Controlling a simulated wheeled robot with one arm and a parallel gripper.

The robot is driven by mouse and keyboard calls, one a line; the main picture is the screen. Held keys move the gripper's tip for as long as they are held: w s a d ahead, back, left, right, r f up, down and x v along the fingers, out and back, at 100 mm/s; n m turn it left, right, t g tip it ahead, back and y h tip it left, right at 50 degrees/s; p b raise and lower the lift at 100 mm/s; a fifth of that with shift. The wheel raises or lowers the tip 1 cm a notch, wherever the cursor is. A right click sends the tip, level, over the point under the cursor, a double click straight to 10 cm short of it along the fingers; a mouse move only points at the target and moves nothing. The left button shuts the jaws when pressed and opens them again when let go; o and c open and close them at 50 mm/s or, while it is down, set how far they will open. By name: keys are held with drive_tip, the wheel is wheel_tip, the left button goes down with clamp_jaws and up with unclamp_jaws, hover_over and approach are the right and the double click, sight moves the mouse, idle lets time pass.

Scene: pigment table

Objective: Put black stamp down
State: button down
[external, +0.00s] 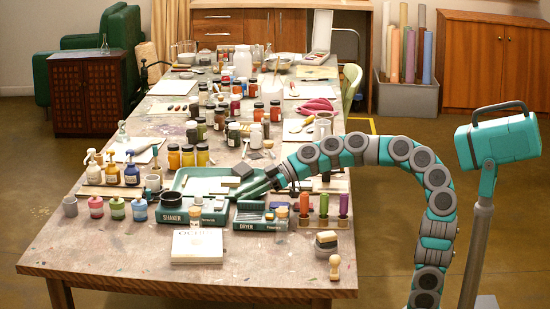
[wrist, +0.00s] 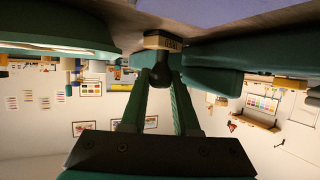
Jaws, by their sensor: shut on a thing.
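The black stamp (wrist: 160,42) shows in the wrist view with a dark rounded handle and a pale wooden base bearing lettering. My gripper (wrist: 158,72) is shut on its dark handle, with one green finger on each side. The wrist picture appears inverted, with the table surface (wrist: 83,46) along the top; the base is close to it, but I cannot tell whether they touch. In the external view my gripper (external: 238,192) reaches low over the table, by the green tray and the SHAKER and DRYER boxes. The stamp cannot be made out there.
The green tray (external: 178,184) lies behind the SHAKER box (external: 193,215). The DRYER box (external: 261,219) stands to its right. A rack of coloured tubes (external: 324,221) and a wooden stamp (external: 335,266) are further right. The front left tabletop (external: 95,255) is clear.

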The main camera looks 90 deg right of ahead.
drive_tip(key=c, duration=0.9)
unclamp_jaws()
drive_tip(key=shift+r+p, duration=0.25)
drive_tip(key=shift+p, duration=0.15)
drive_tip(key=b+v, duration=0.1)
drive_tip(key=v, duration=1.1)
drive_tip(key=shift+d+f, duration=0.1)
drive_tip(key=shift+f, duration=0.05)
